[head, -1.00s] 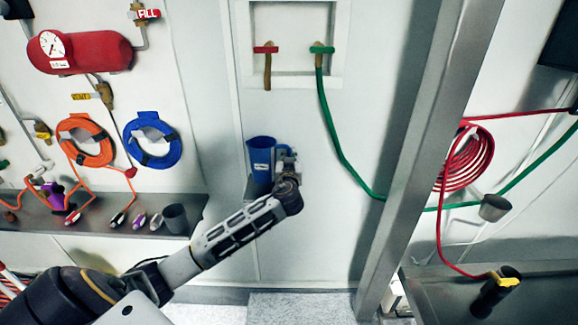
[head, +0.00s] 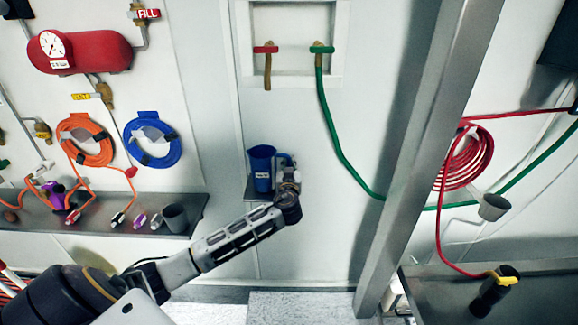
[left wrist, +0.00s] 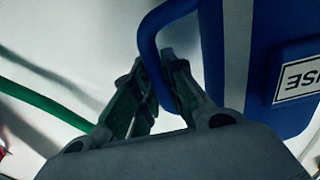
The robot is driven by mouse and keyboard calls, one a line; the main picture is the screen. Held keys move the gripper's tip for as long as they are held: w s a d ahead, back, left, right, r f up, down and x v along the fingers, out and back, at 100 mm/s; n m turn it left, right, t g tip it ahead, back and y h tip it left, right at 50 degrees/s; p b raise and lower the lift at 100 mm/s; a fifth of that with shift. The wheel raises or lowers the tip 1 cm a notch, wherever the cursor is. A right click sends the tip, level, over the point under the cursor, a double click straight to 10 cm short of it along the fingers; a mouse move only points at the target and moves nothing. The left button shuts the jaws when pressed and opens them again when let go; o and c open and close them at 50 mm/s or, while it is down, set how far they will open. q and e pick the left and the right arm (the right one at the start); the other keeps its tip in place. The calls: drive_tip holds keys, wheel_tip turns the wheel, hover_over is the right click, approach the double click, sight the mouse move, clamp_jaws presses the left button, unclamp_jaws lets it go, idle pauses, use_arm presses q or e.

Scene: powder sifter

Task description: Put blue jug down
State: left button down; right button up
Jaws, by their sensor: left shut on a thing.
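In the left wrist view, the fingers (left wrist: 152,90) are at the blue handle (left wrist: 152,45), and the jug's body with a white stripe and label (left wrist: 292,85) fills the right side. My right gripper is not in view.
A long grey shelf (head: 100,214) with a dark cup (head: 175,217) stands at the left. A green hose (head: 345,158) hangs to the right of the jug. A metal post (head: 425,150) stands farther right, with a red coiled hose (head: 465,165) beyond it.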

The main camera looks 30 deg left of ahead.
use_arm(q)
drive_tip(key=shift+f, duration=0.15)
drive_tip(key=c, duration=1.5)
unclamp_jaws()
drive_tip(key=shift+r, duration=0.2)
drive_tip(key=shift+s+d+f, duration=0.1)
drive_tip(key=shift+s+d, duration=0.25)
drive_tip(key=shift+s, duration=0.1)
drive_tip(key=b+v, duration=0.2)
drive_tip(key=v, duration=0.9)
drive_tip(key=shift+a, duration=0.15)
